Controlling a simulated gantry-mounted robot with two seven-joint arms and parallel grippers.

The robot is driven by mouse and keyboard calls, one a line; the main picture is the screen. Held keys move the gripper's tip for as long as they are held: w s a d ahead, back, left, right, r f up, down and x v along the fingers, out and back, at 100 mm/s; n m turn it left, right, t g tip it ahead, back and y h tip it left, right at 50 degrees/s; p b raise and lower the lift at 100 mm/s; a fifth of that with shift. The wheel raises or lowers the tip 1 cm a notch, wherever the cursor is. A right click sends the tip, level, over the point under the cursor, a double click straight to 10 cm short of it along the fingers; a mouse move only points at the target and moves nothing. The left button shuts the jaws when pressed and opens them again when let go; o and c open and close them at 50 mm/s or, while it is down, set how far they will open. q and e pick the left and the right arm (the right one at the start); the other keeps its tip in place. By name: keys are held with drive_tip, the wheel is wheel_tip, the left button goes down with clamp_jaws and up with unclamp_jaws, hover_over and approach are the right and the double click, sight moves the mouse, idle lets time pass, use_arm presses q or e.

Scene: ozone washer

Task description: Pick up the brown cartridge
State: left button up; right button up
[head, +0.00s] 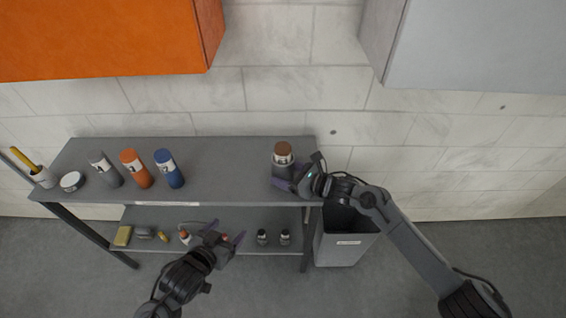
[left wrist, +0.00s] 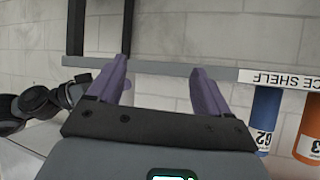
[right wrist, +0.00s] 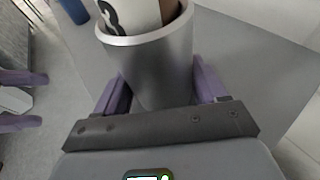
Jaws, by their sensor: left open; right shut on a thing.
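The brown cartridge (head: 283,149), with a white label band, stands in a grey metal cup (head: 284,168) at the right end of the top shelf. In the right wrist view the cup (right wrist: 150,55) sits between my right gripper's purple fingers, with the white label and a bit of brown (right wrist: 168,10) above its rim. My right gripper (head: 288,178) is shut on the cup, not on the cartridge itself. The cartridge's lower part is hidden inside the cup. My left gripper (head: 227,233) is open and empty, in front of the lower shelf.
Grey, orange (head: 136,167) and blue (head: 169,168) cartridges stand on the top shelf's left half. A white round tin (head: 72,181) is beside them. Small items lie on the lower shelf (head: 200,216). A grey bin (head: 345,245) stands right of the shelf. Cabinets hang above.

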use_arm(q)
drive_tip(key=w+d+r+m+t+h, duration=0.25)
drive_tip(key=w+d+r, duration=0.2)
drive_tip(key=w, duration=0.25)
use_arm(e)
drive_tip(key=shift+f, duration=0.1)
use_arm(q)
drive_tip(key=m+h, duration=0.2)
drive_tip(key=h, duration=0.4)
approach(288, 145)
drive_tip(key=shift+g+h, duration=0.25)
drive_tip(key=shift+g, duration=0.1)
drive_tip(key=w+d, duration=0.2)
drive_tip(key=w, duration=0.1)
drive_tip(key=shift+w, duration=0.35)
drive_tip(key=shift+f+x, duration=0.15)
drive_tip(key=shift+x, duration=1.45)
drive_tip(key=shift+f+x, duration=0.15)
drive_tip(key=shift+x, duration=1.45)
clamp_jaws()
drive_tip(key=shift+r, duration=0.1)
wheel_tip(288, 145, up, 18)
